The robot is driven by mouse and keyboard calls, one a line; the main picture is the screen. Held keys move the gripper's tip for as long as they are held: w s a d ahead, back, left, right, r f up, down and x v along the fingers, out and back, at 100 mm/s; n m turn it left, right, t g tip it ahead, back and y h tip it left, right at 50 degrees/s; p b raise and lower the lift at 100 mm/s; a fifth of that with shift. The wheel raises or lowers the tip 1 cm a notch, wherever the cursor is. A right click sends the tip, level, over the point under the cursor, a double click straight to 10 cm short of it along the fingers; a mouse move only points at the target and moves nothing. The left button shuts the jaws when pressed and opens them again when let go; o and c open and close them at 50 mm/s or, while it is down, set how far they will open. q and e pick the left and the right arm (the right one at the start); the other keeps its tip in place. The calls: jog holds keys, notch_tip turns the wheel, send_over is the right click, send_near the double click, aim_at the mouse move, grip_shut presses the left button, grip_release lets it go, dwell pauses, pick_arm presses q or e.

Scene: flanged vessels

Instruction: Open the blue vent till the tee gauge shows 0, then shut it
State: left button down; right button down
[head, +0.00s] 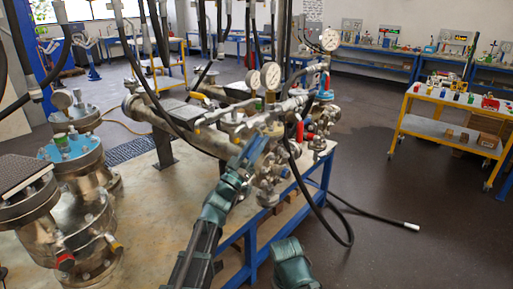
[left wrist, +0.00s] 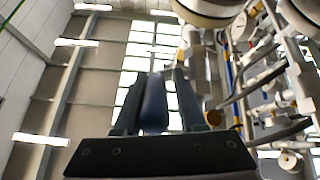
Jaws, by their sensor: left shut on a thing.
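My left gripper (head: 260,143) reaches up into the pipework at the front end of the bench. In the left wrist view its two fingers (left wrist: 156,100) stand on either side of a dark blue lever-like piece (left wrist: 153,102), likely the blue vent's handle, and are shut on it. Two round dial gauges (head: 271,75) and (head: 253,80) stand just behind the gripper, and another gauge (head: 330,39) stands higher at the right. I cannot tell which is the tee gauge, and their needles are too small to read.
Crowded pipes and a red-handled fitting (head: 300,131) surround the gripper. Flanged vessels (head: 75,210) stand at the left. A black hose (head: 348,236) hangs off the bench's right side to the floor. A yellow cart (head: 440,146) stands at the right, with clear floor between.

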pick_arm(q)
jog(key=shift+s+d+f+h, duration=0.1)
jog(key=shift+s+d+h, duration=0.2)
jog(key=shift+s, duration=0.05)
jog(key=c, duration=0.7)
grip_release()
jog(key=shift+d, duration=0.1)
jog(key=shift+o, duration=0.2)
jog(key=shift+w+a, duration=0.2)
jog(key=b+v, duration=0.8)
jog(key=v, duration=0.5)
jog(key=shift+s+a, duration=0.2)
jog(key=shift+s, duration=0.15)
